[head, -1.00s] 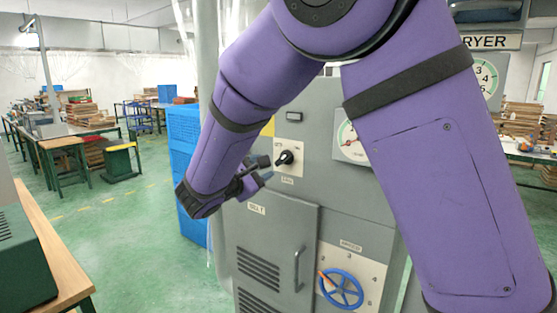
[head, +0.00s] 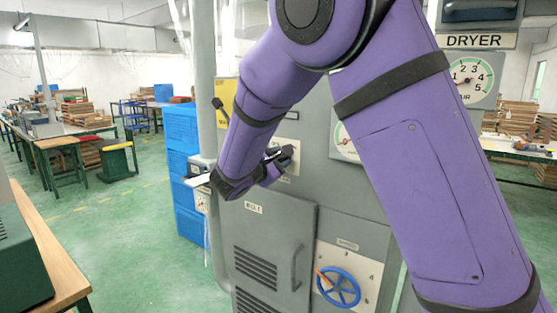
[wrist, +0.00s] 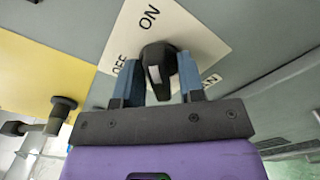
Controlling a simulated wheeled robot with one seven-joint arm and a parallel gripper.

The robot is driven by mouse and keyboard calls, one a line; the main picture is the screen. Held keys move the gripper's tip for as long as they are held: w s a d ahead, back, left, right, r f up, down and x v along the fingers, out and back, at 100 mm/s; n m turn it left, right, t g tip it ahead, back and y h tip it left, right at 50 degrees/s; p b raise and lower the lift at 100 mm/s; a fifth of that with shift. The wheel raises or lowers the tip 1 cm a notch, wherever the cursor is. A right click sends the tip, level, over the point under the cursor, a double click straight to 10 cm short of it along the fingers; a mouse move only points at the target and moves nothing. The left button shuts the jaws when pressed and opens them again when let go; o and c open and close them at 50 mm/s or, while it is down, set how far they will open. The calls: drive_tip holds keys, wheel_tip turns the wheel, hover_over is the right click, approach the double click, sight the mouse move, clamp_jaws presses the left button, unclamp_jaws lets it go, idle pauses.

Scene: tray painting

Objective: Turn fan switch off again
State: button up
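The black fan switch knob (wrist: 158,65) sits on a white plate (wrist: 195,40) in the wrist view. "ON" is printed beyond the knob, "OFF" to its left, and a partly covered word ending in "AN" to its right. My gripper (wrist: 160,78) has its two blue-grey fingers on either side of the knob, close to it. They look open, with slim gaps beside the knob's near end; contact is not clear. In the head view, my gripper (head: 280,160) is at the grey dryer cabinet (head: 320,190) and largely covers the switch plate.
A blue handwheel (head: 338,288) and a door handle (head: 296,268) are lower on the cabinet. A yellow panel (wrist: 45,75) with a dark lever (wrist: 63,105) is left of the switch. Blue crates (head: 182,165) stand left of the cabinet.

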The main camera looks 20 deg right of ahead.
clamp_jaws()
drive_tip(key=shift+n, duration=0.4)
drive_tip(key=n, duration=0.3)
drive_tip(key=shift+n, duration=0.4)
drive_tip(key=n, duration=0.4)
drive_tip(key=shift+s+f, duration=0.1)
drive_tip(key=n, duration=0.9)
drive_tip(key=shift+n, duration=0.3)
